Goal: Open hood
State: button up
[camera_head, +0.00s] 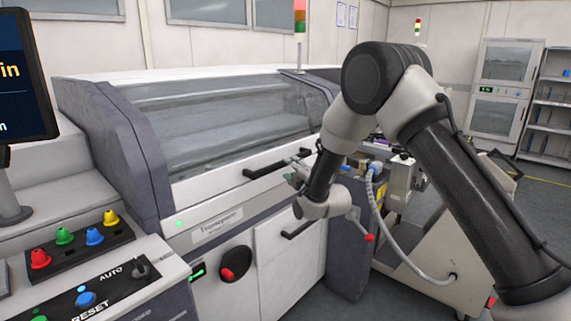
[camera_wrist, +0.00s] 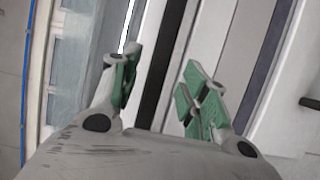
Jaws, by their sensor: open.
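The hood (camera_head: 225,115) is a sloped cover with a grey see-through window on the white machine, and it is down. A black bar handle (camera_head: 266,170) runs along its front lower edge. My gripper (camera_head: 294,178) is at the right part of this handle, partly hidden by my arm. In the wrist view my gripper (camera_wrist: 160,75) is open, with green pads on both fingers. A dark bar, seemingly the handle (camera_wrist: 168,55), runs between the fingers in that view. I cannot tell whether the pads touch it.
A second black handle (camera_head: 298,229) sits on the white lower door, beside a red and black rotary switch (camera_head: 236,263). A button panel (camera_head: 80,243) and a monitor (camera_head: 22,75) stand at the left. A feeder trolley (camera_head: 425,265) with a hose stands at the right, behind my arm.

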aim_at(285, 166)
jog(key=x, duration=0.6)
jog(key=shift+w, duration=0.15)
grip_shut()
